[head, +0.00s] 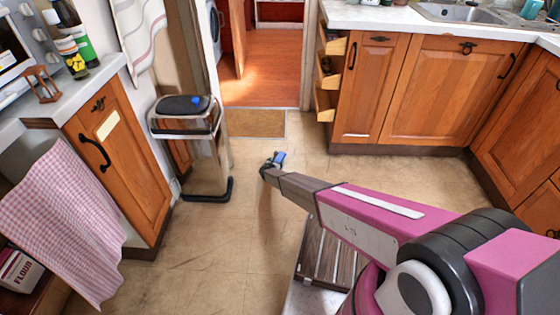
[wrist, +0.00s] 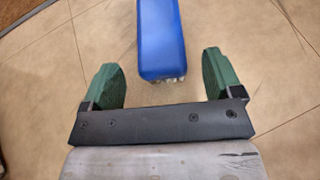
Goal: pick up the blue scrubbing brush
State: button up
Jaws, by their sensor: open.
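The blue scrubbing brush (wrist: 161,38) shows at the top middle of the wrist view, with pale bristles just visible under its near end. Tan floor lies behind it. In the head view, a small blue patch (head: 279,157) at the end of my arm looks like the same brush. My gripper (head: 270,166) is open, with green fingers on either side in the wrist view. The brush's near end appears between the fingers, with gaps on both sides. I cannot tell the height between fingers and brush. The brush's far end is cut off by the frame.
A black-lidded bin (head: 184,105) with a small blue item on it stands left of my gripper. Wooden cabinets (head: 445,95) with open drawers (head: 326,80) stand right. A slatted wooden item (head: 325,262) lies below my arm. Tan floor (head: 215,250) is clear around the gripper.

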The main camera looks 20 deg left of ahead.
aim_at(278, 160)
jog(key=x, duration=0.3)
jog(key=shift+w, duration=0.1)
jog(key=c, duration=1.1)
jog(key=shift+o, duration=0.2)
jog(key=shift+r, duration=0.15)
